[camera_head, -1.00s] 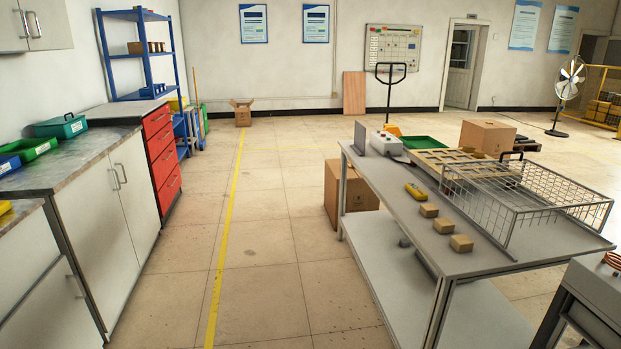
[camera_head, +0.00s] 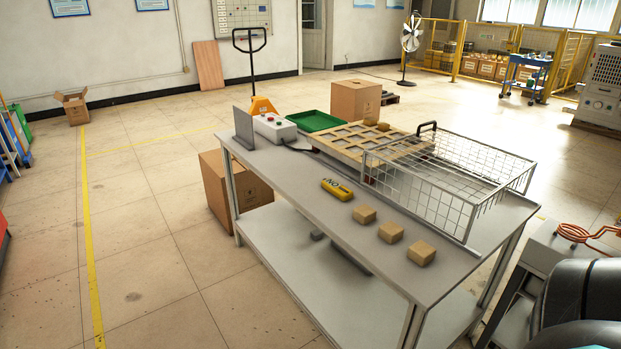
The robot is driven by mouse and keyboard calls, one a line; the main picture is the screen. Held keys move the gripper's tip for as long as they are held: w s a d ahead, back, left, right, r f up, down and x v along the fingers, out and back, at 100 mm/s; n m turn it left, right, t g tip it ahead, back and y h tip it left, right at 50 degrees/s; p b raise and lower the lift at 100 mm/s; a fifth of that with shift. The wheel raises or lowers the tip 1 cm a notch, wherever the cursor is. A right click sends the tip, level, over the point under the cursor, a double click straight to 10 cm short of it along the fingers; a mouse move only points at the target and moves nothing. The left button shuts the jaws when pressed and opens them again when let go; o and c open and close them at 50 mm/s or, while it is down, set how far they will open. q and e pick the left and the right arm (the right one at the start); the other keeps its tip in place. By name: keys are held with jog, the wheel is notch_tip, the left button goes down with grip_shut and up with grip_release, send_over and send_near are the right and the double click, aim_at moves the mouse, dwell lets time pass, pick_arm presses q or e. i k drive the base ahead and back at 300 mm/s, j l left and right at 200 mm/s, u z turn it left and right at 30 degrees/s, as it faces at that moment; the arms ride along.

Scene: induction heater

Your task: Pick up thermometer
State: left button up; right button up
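A small yellow device with dark markings (camera_head: 337,189), which looks like the thermometer, lies on the grey table (camera_head: 290,172) left of the wire basket. Several tan blocks (camera_head: 364,213) sit in a row nearer on the same table. Neither of my grippers shows in the view. A dark rounded shape at the lower right corner may be part of my own arm.
A wire basket (camera_head: 470,215) and a wooden grid tray (camera_head: 372,140) take up the table's right side. A control box (camera_head: 274,128) stands at its far end. A cardboard box (camera_head: 222,190) is on the floor beside the table. The floor at left is open.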

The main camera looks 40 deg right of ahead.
aim_at(343, 193)
jog(key=i+j+z, duration=0.1)
jog(key=i+z, duration=0.2)
jog(key=i, duration=0.3)
jog(key=i+j+z, duration=0.3)
jog(key=i, duration=0.3)
jog(key=l, duration=0.1)
